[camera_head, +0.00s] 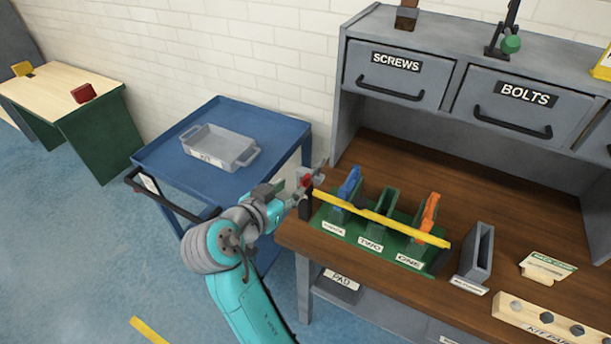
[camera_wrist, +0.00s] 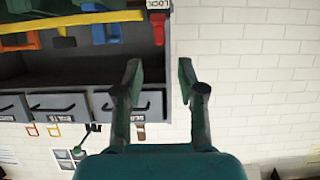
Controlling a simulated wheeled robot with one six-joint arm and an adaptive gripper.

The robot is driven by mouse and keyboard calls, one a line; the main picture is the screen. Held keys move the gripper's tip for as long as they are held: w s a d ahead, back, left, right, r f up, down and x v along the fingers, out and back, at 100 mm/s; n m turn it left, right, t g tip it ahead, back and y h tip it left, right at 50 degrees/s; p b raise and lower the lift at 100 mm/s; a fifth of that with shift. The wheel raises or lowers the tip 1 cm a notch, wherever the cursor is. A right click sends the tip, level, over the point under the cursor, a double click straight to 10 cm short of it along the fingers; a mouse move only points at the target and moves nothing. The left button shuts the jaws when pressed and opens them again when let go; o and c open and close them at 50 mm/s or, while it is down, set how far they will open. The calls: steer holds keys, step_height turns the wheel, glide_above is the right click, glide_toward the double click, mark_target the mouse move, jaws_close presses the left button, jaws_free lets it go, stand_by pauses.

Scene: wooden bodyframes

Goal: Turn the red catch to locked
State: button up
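The red catch (camera_head: 307,181) is at the left end of a yellow bar (camera_head: 380,217) that runs across the front of a green rack (camera_head: 345,226) on the workbench. In the wrist view the red catch (camera_wrist: 158,27) is at the top edge, beside a white label with dark lettering, partly cut off. My gripper (camera_head: 303,184) is at the bench's left end, by the catch. In the wrist view my gripper (camera_wrist: 159,73) is open, with nothing visible between its fingers. The catch appears beyond the fingertips; I cannot tell if they touch.
Blue, green and orange-handled things stand in the rack behind the bar. A grey holder (camera_head: 477,252) and a wooden block (camera_head: 540,320) are to the right. A blue cart (camera_head: 185,160) with a grey tray (camera_head: 217,151) stands to the left. Drawers (camera_head: 400,77) rise behind the bench.

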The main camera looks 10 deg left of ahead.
mark_target(304, 179)
steer(key=x, duration=0.9)
steer(key=shift+s, duration=0.1)
jaws_close()
